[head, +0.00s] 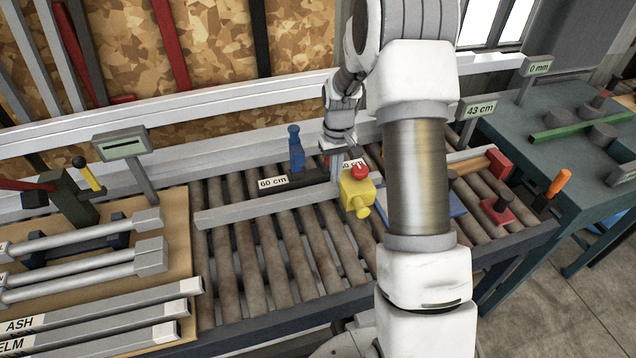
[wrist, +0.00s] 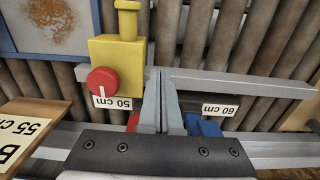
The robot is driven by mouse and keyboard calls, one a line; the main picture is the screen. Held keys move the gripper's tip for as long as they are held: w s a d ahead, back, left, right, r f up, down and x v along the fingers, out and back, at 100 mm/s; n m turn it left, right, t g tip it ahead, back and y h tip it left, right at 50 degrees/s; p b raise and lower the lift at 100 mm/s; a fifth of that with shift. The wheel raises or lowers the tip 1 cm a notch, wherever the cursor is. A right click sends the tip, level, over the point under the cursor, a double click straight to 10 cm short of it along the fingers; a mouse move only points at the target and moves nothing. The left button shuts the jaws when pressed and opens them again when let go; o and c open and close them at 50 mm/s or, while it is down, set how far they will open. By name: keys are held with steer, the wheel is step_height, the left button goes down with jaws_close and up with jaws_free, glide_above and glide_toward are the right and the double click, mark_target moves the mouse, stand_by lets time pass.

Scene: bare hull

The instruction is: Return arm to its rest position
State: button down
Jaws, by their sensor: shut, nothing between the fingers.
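My gripper (wrist: 160,78) is shut and empty, its two fingers together in the wrist view. In the head view it hangs over the roller bed (head: 220,275), and its fingertips are hard to make out there. A yellow block with a red knob (head: 357,196) stands close beside it; in the wrist view the yellow block (wrist: 118,58) is just left of the fingers. A long grey bar (head: 262,209) lies across the rollers; in the wrist view the bar (wrist: 240,86) runs right from the fingers. I cannot tell whether the fingers touch the bar or block.
A blue upright piece (head: 296,148) stands near a "60 cm" label (head: 272,183). A wooden board (head: 180,235) with several grey bars is at left. A red-ended stop (head: 498,162) and a red-based piece (head: 497,208) are at right. A teal table (head: 540,105) stands beyond.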

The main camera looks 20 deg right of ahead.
steer(key=s+a+r+t, duration=0.1)
steer(key=s+a+r, duration=0.3)
steer(key=r, duration=0.6)
steer(key=s+a+r+t, duration=0.1)
steer(key=s+r+t, duration=0.1)
steer(key=s+r, duration=0.55)
steer(key=s+a+r+t, duration=0.1)
steer(key=s+r, duration=0.3)
steer(key=s, duration=0.4)
steer(key=s+a+r+t, duration=0.1)
steer(key=s+a+r, duration=0.2)
steer(key=s, duration=0.5)
steer(key=shift+a+r+t, duration=0.3)
steer(key=shift+a+r, duration=0.05)
steer(key=shift+r, duration=0.1)
steer(key=shift+d, duration=0.1)
